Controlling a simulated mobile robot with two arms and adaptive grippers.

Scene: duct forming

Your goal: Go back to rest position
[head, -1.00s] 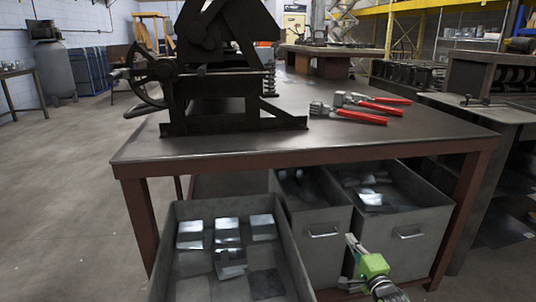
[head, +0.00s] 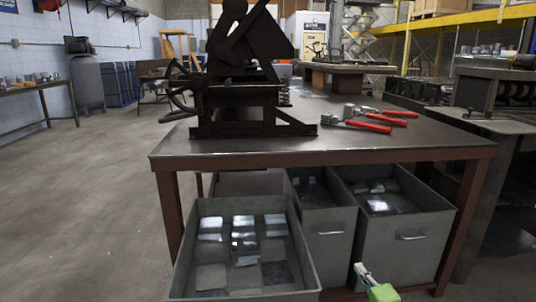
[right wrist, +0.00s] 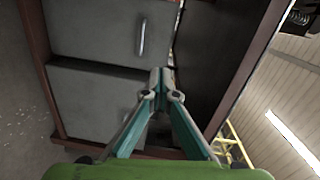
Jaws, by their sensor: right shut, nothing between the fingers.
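My right gripper (head: 362,272) shows at the bottom of the head view, in front of the grey bins and below the tabletop. Its green body is partly cut off by the lower edge. In the right wrist view its teal fingers (right wrist: 160,85) meet at the tips with nothing between them. Behind the fingers are the grey bin fronts, one with a handle (right wrist: 142,38). My left gripper does not show in either view.
A metal table (head: 400,143) carries a dark hand-wheel machine (head: 240,100) and red-handled tools (head: 370,125). An open grey bin (head: 310,275) holding metal pieces stands in front, with more bins (head: 405,262) under the table. The floor (head: 90,200) at left is clear.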

